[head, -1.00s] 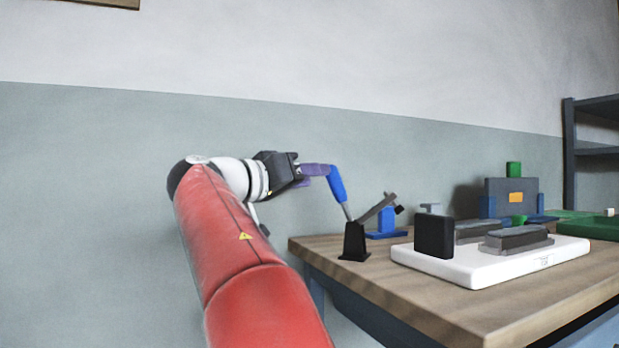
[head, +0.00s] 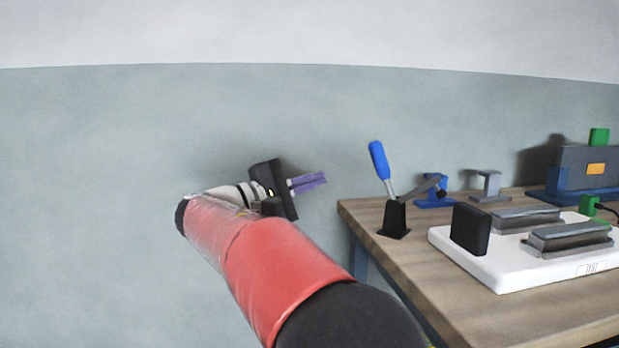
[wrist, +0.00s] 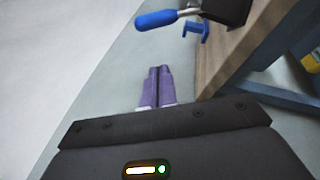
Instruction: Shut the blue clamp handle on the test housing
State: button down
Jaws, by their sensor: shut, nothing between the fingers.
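The blue clamp handle (head: 378,161) stands up from its black clamp base (head: 395,218) near the left end of the table, leaning a little to the left. A grey clamp arm reaches from the base up to the right. The white test housing plate (head: 470,265), with a TEST label, lies to the right of the clamp. My gripper (head: 325,178) has its purple fingers together and empty, to the left of the handle and clear of it. In the wrist view the closed fingers (wrist: 158,70) point toward the blue handle (wrist: 156,19), which lies beyond them with a gap.
The wooden table (head: 362,212) carries a black block (head: 470,229) and grey bars (head: 568,237) on the plate. Behind stand a blue bracket (head: 433,192), a grey stand (head: 489,184) and a grey box (head: 588,168). Left of the table is free room.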

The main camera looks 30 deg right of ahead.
aim_at(373, 157)
jog(key=s+d+r, duration=0.2)
jog(key=d, duration=0.6)
jog(key=shift+d+r+p, duration=0.2)
jog(key=shift+d+p, duration=0.1)
jog(key=shift+p, duration=0.15)
jog(key=s+m, duration=0.1)
jog(key=s+d+r+m+y+b, duration=0.1)
jog(key=m, duration=0.1)
jog(key=s+r+m+b, duration=0.1)
jog(key=shift+d+r+m+g+y, duration=0.1)
jog(key=shift+d+m+g+y, duration=0.1)
jog(key=shift+m+g+y, duration=0.2)
jog(key=shift+w, duration=0.1)
